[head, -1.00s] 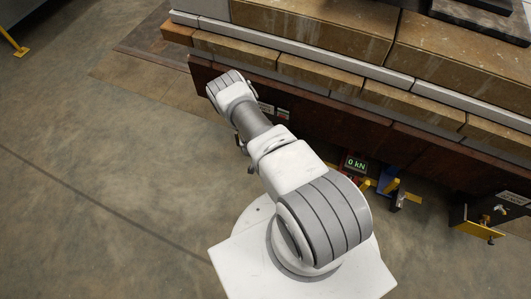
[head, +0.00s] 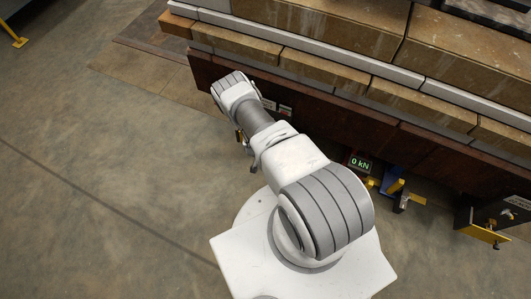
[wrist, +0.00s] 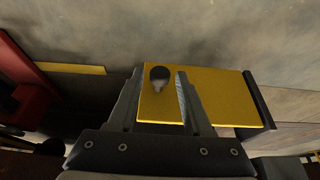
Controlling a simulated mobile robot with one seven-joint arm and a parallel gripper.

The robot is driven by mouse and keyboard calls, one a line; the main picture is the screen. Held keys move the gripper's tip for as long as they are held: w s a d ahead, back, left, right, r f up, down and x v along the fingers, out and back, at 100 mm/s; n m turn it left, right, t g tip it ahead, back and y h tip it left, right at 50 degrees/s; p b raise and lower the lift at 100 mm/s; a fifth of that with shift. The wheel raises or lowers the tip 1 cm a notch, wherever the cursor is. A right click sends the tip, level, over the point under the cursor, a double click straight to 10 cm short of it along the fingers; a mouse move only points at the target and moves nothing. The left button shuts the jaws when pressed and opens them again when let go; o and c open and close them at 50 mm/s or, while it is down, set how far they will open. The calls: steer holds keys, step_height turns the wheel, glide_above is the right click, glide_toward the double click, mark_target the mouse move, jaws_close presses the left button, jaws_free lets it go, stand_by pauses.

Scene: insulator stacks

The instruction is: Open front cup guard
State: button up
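A yellow plate (wrist: 222,98), likely the cup guard, fills the middle of the wrist view, with a dark edge on its right side. A dark rounded knob or hole (wrist: 160,76) shows near its left end. My gripper (wrist: 159,73) is open, its two grey fingers apart on either side of the dark round feature. I cannot tell whether the fingers touch the plate. In the head view my arm hides the gripper's fingers and most of what lies under the wrist, beside the stack's brown base (head: 320,120).
A green "0 kN" display (head: 360,163) sits low by the stack. Right of it are a blue and yellow fitting (head: 396,187) and a dark bracket with a yellow plate (head: 483,234). A red part (wrist: 25,85) is at left in the wrist view.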

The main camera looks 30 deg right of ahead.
jaws_close()
stand_by(1.2)
